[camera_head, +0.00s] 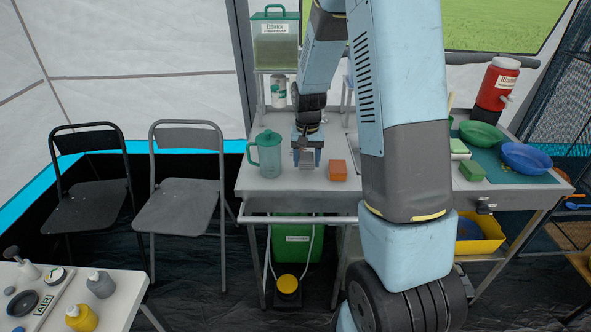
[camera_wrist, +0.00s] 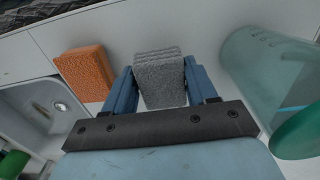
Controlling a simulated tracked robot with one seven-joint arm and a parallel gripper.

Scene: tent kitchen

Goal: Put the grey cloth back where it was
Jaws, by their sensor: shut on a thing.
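The grey cloth (camera_wrist: 158,80) looks like a thick, folded, speckled grey block in the wrist view. It is held between the two blue fingers of my gripper (camera_wrist: 163,88), which is shut on it. In the head view my gripper (camera_head: 306,158) points down over the white counter (camera_head: 270,186), between the green-tinted jug and the orange sponge. The cloth (camera_head: 306,161) shows there as a small grey patch between the fingers. I cannot tell whether it touches the counter.
The jug (camera_head: 267,154) stands close left of my gripper, and the orange sponge (camera_head: 338,170) lies close right. The sponge (camera_wrist: 84,72) and jug (camera_wrist: 268,70) flank the cloth in the wrist view. A sink (camera_wrist: 45,100) lies beyond the sponge. A clear dispenser (camera_head: 275,45) stands behind.

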